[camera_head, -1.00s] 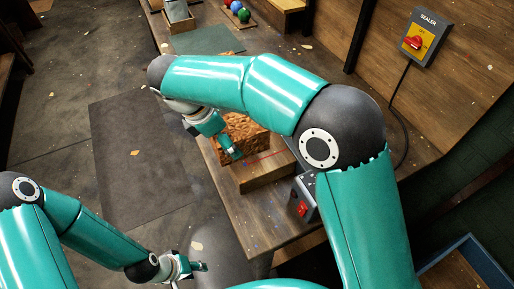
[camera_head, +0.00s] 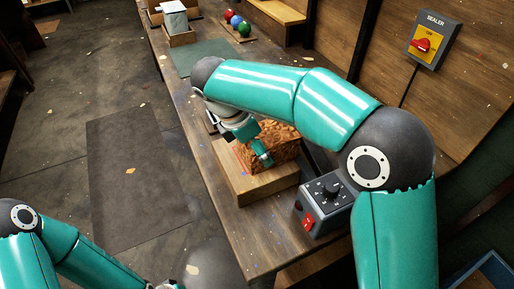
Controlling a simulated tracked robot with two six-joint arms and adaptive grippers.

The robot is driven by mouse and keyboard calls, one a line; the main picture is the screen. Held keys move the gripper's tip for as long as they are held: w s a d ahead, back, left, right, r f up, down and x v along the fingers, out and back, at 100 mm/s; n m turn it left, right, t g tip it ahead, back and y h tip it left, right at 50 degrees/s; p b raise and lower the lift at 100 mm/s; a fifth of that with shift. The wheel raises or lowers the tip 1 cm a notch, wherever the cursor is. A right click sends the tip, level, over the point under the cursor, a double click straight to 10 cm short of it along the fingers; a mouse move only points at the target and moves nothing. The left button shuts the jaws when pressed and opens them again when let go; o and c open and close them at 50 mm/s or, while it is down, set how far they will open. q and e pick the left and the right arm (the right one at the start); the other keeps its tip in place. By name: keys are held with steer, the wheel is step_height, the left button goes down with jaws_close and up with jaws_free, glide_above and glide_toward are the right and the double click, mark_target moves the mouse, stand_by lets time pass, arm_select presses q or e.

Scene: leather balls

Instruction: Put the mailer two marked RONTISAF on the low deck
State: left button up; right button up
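My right gripper (camera_head: 262,155) reaches down over the bench and is shut on a brown, rough-textured block (camera_head: 280,140). One finger shows against its near side; the other is hidden. The block is at a pale wooden platform (camera_head: 262,188), over its top; I cannot tell whether it rests there. A thin red line shows on the platform. No RONTISAF marking can be read, and I cannot tell which thing is the mailer or which surface is the low deck. My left arm is at the lower left; its gripper is out of frame.
A grey sealer control box (camera_head: 322,205) with a red switch stands right of the platform. A green mat (camera_head: 205,58), a wooden holder (camera_head: 180,37) with a pale item, and red, blue and green balls (camera_head: 237,22) lie farther back.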

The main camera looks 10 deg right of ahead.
steer(key=o, duration=0.8)
steer(key=shift+f, duration=0.1)
steer(key=shift+o, duration=0.6)
